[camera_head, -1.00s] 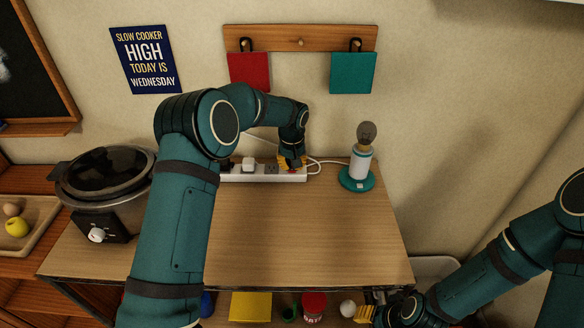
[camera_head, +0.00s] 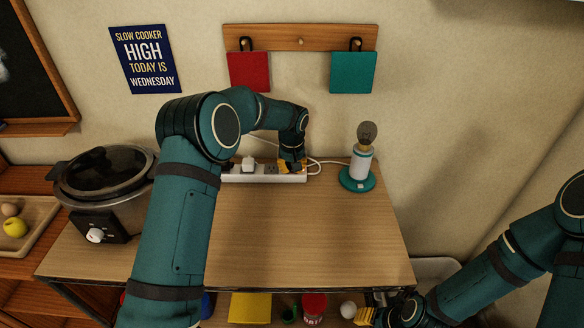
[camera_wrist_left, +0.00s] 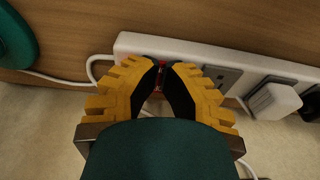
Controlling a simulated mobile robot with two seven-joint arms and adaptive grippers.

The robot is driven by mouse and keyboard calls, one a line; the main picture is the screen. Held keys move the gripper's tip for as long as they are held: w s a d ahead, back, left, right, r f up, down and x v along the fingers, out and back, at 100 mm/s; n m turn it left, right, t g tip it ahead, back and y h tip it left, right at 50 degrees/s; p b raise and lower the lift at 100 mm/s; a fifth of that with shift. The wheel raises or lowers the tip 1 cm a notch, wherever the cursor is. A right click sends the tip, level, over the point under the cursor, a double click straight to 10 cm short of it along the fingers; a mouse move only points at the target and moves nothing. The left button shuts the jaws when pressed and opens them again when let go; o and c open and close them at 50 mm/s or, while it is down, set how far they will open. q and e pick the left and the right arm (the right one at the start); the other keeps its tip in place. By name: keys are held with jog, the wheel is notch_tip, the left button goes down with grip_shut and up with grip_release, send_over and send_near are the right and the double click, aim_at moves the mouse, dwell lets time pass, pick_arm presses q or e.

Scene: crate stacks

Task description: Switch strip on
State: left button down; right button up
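The white power strip (camera_head: 240,178) lies along the back of the table against the wall. In the left wrist view the strip (camera_wrist_left: 130,42) has a small red switch (camera_wrist_left: 162,64) near its end, between or just behind my fingertips. My left gripper (camera_head: 291,168) is at the strip's right end in the head view. In the left wrist view its yellow fingers (camera_wrist_left: 165,72) are shut, with the tips nearly together over the switch; contact is unclear. The switch position cannot be read. My right gripper (camera_head: 366,314) is low at the front, partly hidden.
A lamp (camera_head: 360,165) with an unlit bulb stands right of the strip. White plugs (camera_head: 249,163) sit in the strip. A slow cooker (camera_head: 105,180) stands at the left. The table's middle (camera_head: 300,230) is clear. Several items lie on the shelf below.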

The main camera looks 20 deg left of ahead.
pick_arm(q)
jog(key=shift+r+p, duration=2.1)
jog(key=shift+r, duration=1.45)
